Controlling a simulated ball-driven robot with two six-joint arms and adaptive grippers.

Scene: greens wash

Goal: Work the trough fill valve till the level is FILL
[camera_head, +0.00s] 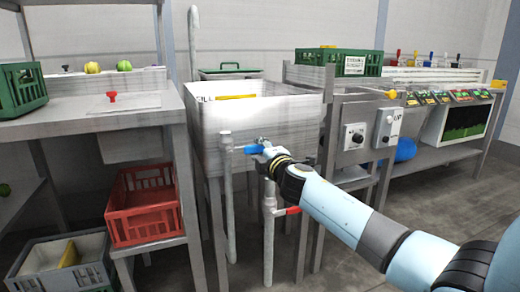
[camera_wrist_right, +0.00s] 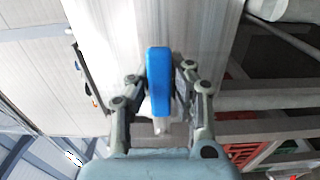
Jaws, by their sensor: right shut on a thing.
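The metal trough (camera_head: 225,135) stands in the middle of the head view, with a dark FILL mark (camera_head: 205,98) at its upper left. The fill valve's blue lever (camera_head: 253,149) is at the trough's front, by a grey pipe (camera_head: 227,190). My right gripper (camera_head: 264,148) is at the lever. In the right wrist view the blue lever (camera_wrist_right: 158,82) lies between the two fingers of my right gripper (camera_wrist_right: 161,72), which are shut on it. The water level inside the trough cannot be made out. My left gripper is out of view.
A red crate (camera_head: 148,225) and a grey crate (camera_head: 40,275) are low at left. A control box with a knob (camera_head: 354,137) is right of the trough.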

